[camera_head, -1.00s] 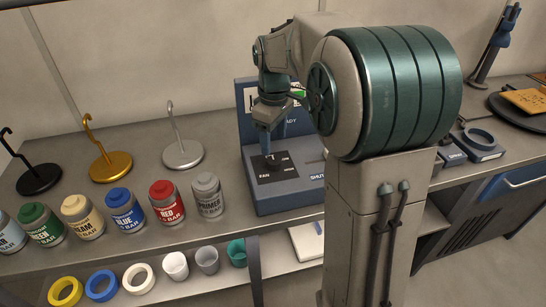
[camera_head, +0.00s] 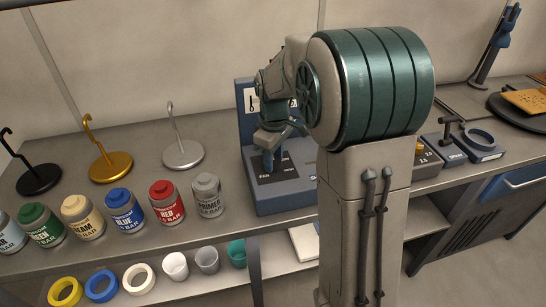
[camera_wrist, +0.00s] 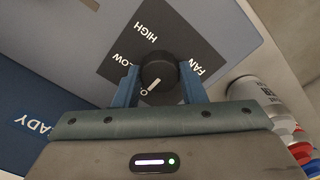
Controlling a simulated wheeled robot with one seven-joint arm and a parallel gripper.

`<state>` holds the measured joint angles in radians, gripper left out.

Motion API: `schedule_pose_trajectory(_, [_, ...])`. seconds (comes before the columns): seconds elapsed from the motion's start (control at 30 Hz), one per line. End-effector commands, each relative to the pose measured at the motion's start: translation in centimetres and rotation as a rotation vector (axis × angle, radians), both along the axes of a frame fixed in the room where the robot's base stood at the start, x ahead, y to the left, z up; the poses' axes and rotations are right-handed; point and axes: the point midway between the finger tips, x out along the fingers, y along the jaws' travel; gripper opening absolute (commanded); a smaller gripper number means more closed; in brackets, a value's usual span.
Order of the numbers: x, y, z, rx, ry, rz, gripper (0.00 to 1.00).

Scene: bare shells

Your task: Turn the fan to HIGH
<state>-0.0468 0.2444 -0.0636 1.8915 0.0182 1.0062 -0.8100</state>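The fan knob (camera_wrist: 160,79) is a round black dial with a white pointer on a dark square plate (camera_wrist: 120,64) marked FAN, LOW and HIGH. The pointer is directed down-left in the wrist view, at a label starting with O that is partly hidden. My gripper (camera_wrist: 160,84) has one blue finger on each side of the knob, very close to it. Whether both fingers press on it is unclear. In the head view, my gripper (camera_head: 271,160) is down at the plate on the blue control box (camera_head: 285,201), and the knob is hidden behind it.
Several labelled jars, including a grey primer jar (camera_head: 208,196), stand left of the box. Hooked stands, including a silver one (camera_head: 183,155), are behind them. Rings and cups lie on the shelf below. A blue holder (camera_head: 482,146) is to the right.

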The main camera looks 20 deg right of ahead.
Motion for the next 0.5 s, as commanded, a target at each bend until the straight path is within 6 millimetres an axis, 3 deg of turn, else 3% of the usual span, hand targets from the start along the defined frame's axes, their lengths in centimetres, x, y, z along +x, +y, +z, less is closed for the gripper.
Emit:
schedule_pose_trajectory(0.27, [0.00, 0.10, 0.05, 0.001, -0.001, -0.028, 0.14])
schedule_pose_trajectory(0.5, [0.01, 0.06, 0.07, 0.001, -0.001, -0.152, 0.14])
